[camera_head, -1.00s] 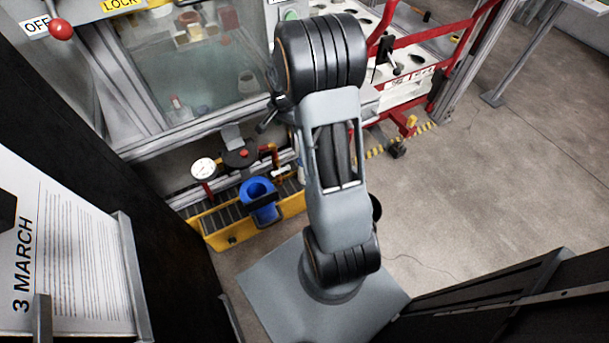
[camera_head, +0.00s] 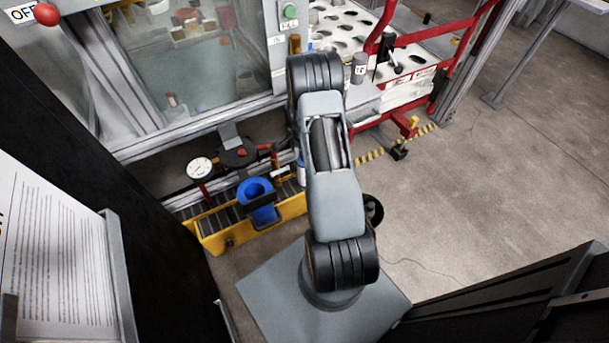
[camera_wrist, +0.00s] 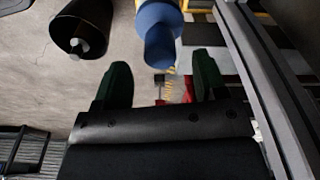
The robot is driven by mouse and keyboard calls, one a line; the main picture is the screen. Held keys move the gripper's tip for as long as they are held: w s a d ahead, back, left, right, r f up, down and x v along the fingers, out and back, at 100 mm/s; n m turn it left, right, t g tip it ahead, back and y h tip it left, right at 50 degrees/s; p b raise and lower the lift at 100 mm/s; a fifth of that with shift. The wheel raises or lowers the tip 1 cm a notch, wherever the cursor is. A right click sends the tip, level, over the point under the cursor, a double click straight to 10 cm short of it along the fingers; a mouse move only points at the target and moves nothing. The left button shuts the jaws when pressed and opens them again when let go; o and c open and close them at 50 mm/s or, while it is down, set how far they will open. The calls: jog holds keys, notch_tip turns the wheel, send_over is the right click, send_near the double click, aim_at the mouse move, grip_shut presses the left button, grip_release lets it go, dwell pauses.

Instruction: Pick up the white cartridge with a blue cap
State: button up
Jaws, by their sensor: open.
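A small white and blue piece (camera_head: 300,172) shows at the left edge of my arm, above the yellow tray, in the head view. Most of it is hidden, and I cannot tell if it is the cartridge with the blue cap. In the wrist view my gripper (camera_wrist: 160,66) is open, with a dark green finger on each side. A blue rounded piece with a narrower end (camera_wrist: 158,28) shows ahead, between and beyond the fingertips. I cannot tell if it is the cap or the blue cup. In the head view my arm hides the gripper.
A blue cup (camera_head: 258,194) stands at the yellow tray (camera_head: 225,238) with rollers. A gauge (camera_head: 200,168) is beside it. A glass cabinet (camera_head: 190,75) stands behind, a white rack (camera_head: 340,25) with red rails at right. A black cylinder (camera_wrist: 82,25) is left in the wrist view.

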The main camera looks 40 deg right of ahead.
jog(key=shift+d+f+b, duration=0.2)
jog(key=shift+f+b, duration=0.8)
jog(key=shift+f, duration=1.7)
jog(key=c, duration=0.9)
jog(key=shift+r, duration=0.1)
jog(key=shift+c, duration=0.2)
jog(key=shift+r, duration=0.1)
